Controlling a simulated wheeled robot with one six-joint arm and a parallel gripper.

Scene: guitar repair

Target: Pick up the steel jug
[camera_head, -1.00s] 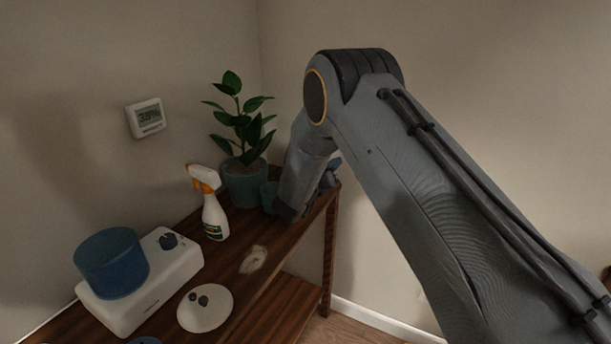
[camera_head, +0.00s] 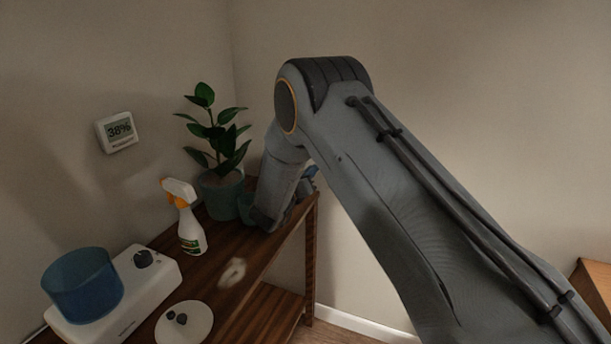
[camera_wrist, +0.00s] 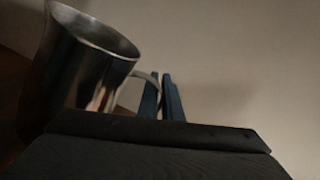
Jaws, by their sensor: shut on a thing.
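The steel jug (camera_wrist: 85,75) shows in the wrist view at the left, a shiny metal vessel with an open rim, tilted in the picture. Its curved handle (camera_wrist: 133,77) reaches right to my gripper (camera_wrist: 163,90). The two blue fingers of my gripper are closed together on the handle. In the head view my gripper end is mostly hidden behind my own arm at the far end of the wooden shelf (camera_head: 262,262). The jug cannot be made out in the head view.
A potted plant (camera_head: 220,195) stands close to the left of my arm. A white and orange spray bottle (camera_head: 188,225), a white device (camera_head: 150,285) with a blue tank (camera_head: 83,285) and a white disc (camera_head: 184,325) share the shelf. A small display (camera_head: 118,131) hangs on the wall.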

